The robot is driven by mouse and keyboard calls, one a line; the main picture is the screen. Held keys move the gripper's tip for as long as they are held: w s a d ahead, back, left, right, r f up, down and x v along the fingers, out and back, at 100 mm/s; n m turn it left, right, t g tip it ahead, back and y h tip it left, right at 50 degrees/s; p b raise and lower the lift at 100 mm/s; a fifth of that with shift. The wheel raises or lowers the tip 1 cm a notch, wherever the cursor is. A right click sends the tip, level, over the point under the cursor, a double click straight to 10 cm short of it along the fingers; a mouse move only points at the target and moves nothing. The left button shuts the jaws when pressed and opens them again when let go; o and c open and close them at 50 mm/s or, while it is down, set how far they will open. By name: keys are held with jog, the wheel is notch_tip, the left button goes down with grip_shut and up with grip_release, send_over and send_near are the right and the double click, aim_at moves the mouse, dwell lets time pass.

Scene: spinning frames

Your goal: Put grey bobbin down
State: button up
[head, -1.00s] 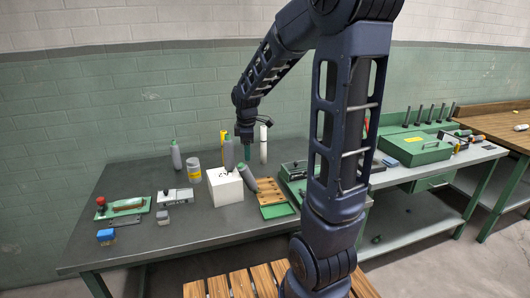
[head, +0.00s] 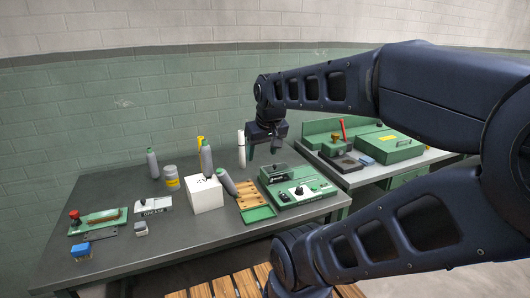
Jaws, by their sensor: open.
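Several bobbins are on the grey table. One grey bobbin (head: 152,165) stands upright at the back left. A second grey bobbin (head: 207,158) stands upright behind the white box. A third grey bobbin (head: 227,183) is tilted, between the white box and the wooden slatted tray (head: 247,188); I cannot tell what it rests on. My gripper (head: 264,152) is open, with no object visible between its fingers. It hangs right of the bobbins and beside a tall white cylinder (head: 241,150), seemingly above the table's back right part.
The white box (head: 205,195) stands mid-table, with a yellow-banded grey can (head: 171,179) to its left. A green machine (head: 297,187) sits at the right.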

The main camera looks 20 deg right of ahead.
jog(key=shift+o, duration=0.5)
jog(key=shift+s+d+m, duration=0.15)
jog(key=shift+s+m, duration=0.35)
jog(key=shift+s, duration=0.15)
jog(key=m+g+y, duration=0.2)
jog(key=m+y, duration=1.1)
jog(key=m, duration=0.6)
send_near(222, 176)
jog(key=w+d+f, duration=0.1)
jog(key=f, duration=0.1)
jog(key=shift+w+r+x, duration=0.15)
jog(key=shift+w+x, duration=0.05)
jog(key=shift+x, duration=1.55)
jog(key=shift+w+r+x, duration=0.15)
jog(key=shift+w+x, duration=0.05)
jog(key=shift+x, duration=1.5)
jog(key=shift+w+r+x, duration=0.15)
jog(key=shift+w+x, duration=0.05)
jog(key=shift+x, duration=1.55)
jog(key=c, duration=1.2)
